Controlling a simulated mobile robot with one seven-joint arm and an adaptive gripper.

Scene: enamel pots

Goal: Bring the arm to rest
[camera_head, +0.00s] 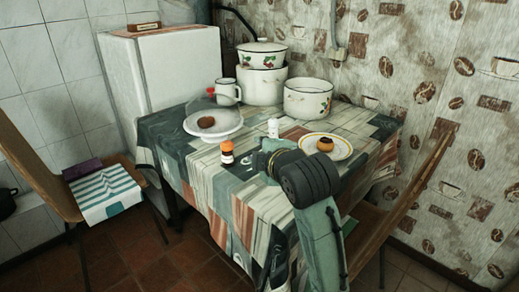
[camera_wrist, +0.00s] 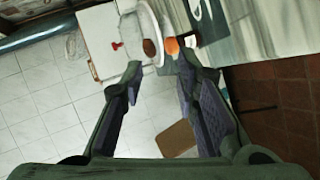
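My arm reaches over the front of the table (camera_head: 228,190), which has a patchwork cloth. In the wrist view my gripper (camera_wrist: 158,66) is open, with its two fingers apart and nothing between them. In the head view the gripper end is mostly hidden behind my own arm. Beyond the fingertips, the wrist view shows a white plate (camera_wrist: 157,24) with a brown bun (camera_wrist: 150,47) and an orange-topped bottle (camera_wrist: 172,45). In the head view the bottle (camera_head: 227,155) stands left of my arm.
Enamel pots (camera_head: 307,99) and a white mug (camera_head: 227,91) stand at the back. A yellow-rimmed plate (camera_head: 340,151) with a bun (camera_head: 325,145) lies close right of my arm. A white shaker (camera_head: 273,128) stands just behind it. A chair with a striped cloth (camera_head: 105,193) is at left.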

